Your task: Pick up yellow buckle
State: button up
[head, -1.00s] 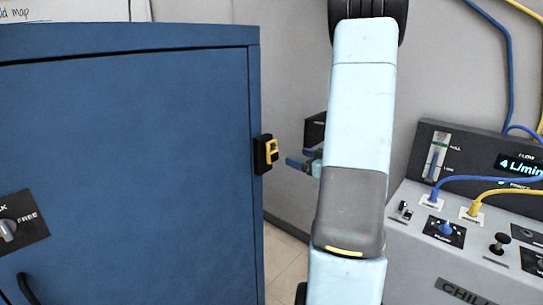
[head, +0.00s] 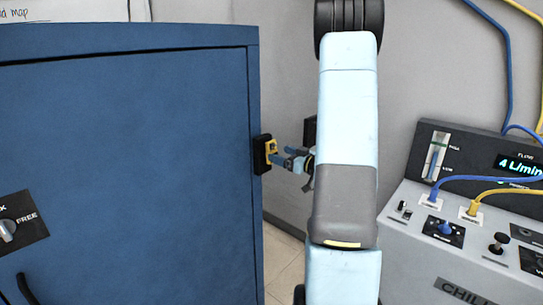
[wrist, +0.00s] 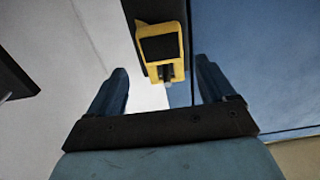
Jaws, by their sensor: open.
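The yellow buckle (head: 271,149) sits in a black holder (head: 260,155) on the right edge of the blue cabinet. My gripper (head: 283,157) is just right of the buckle, with its blue fingers pointing at it. In the wrist view the buckle (wrist: 162,48) is a yellow frame around a dark middle, still against the black holder (wrist: 152,9). My gripper (wrist: 160,82) is open there, one finger to each side and nothing between them at their base. The buckle's lower end reaches to about the fingertips; I cannot tell whether they touch.
The blue cabinet (head: 130,170) fills the left, with a dial (head: 8,231) on its front. A grey chiller panel (head: 470,240) with blue and yellow hoses stands at the right. Open floor (head: 285,265) shows between them, and a grey wall lies behind.

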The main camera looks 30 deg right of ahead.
aim_at(272, 151)
jog(key=x, duration=0.5)
jog(key=shift+s+a+f, duration=0.1)
jog(key=shift+a+f, duration=0.05)
jog(key=shift+a, duration=0.05)
jog(key=c, duration=1.1)
